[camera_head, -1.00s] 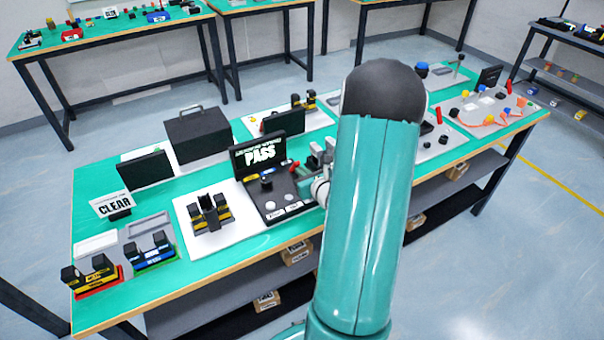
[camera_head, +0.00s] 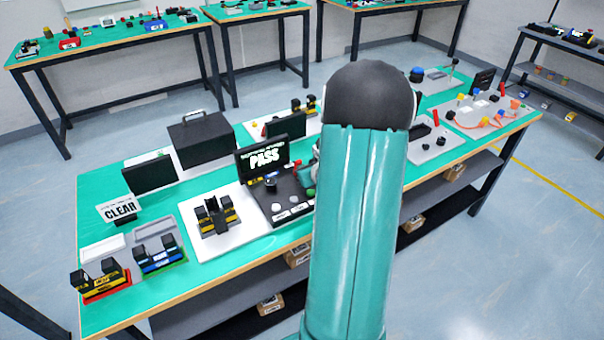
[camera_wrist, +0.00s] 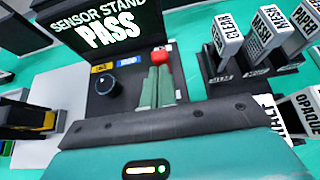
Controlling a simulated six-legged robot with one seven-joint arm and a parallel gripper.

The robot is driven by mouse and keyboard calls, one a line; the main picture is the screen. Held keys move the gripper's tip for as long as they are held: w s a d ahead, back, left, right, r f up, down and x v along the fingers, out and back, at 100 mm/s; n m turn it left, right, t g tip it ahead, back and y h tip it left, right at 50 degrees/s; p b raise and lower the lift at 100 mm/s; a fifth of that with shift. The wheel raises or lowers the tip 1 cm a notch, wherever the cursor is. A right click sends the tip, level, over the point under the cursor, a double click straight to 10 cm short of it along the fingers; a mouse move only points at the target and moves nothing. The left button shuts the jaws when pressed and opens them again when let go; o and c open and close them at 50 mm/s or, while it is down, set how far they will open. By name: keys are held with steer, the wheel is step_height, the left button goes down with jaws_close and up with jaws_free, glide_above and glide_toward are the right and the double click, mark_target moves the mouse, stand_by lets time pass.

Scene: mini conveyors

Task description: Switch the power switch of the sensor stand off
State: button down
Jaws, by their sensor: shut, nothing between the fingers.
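The sensor stand (camera_head: 282,213) is a dark panel with a screen (camera_head: 263,157) reading PASS. In the wrist view the screen (camera_wrist: 110,32) is at the top left, with a black round knob (camera_wrist: 109,86) below it. A small red part (camera_wrist: 159,57), possibly the power switch, shows just beyond my fingertips. My gripper (camera_wrist: 159,70) is shut and empty, its two green fingers side by side over the panel, pointing at the red part. I cannot tell whether they touch it. In the head view my arm hides most of the gripper.
A rack of labelled cards (camera_wrist: 262,45) stands right of my fingers. Left of the stand, a black-and-yellow part (camera_head: 217,212) sits on a white plate. A black case (camera_head: 202,138) and a CLEAR sign (camera_head: 120,209) are further left.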

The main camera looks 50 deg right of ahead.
mark_target(298, 160)
steer(key=shift+w+d+r, duration=0.1)
steer(key=shift+d, duration=0.2)
steer(key=shift+w+a+r+g+y, duration=0.1)
steer(key=shift+w+r+g+y, duration=0.2)
steer(key=shift+g, duration=0.4)
steer(key=shift+w+d+r+g, duration=0.25)
steer(key=shift+w+g, duration=0.25)
steer(key=shift+g, duration=0.3)
steer(key=shift+w+d+r, duration=0.15)
steer(key=shift+w, duration=0.45)
steer(key=shift+w+d+r, duration=0.15)
steer(key=shift+w, duration=0.45)
steer(key=shift+s, duration=0.1)
steer(key=shift+r, duration=0.15)
steer(key=shift+r, duration=0.65)
steer(key=shift+y, duration=0.3)
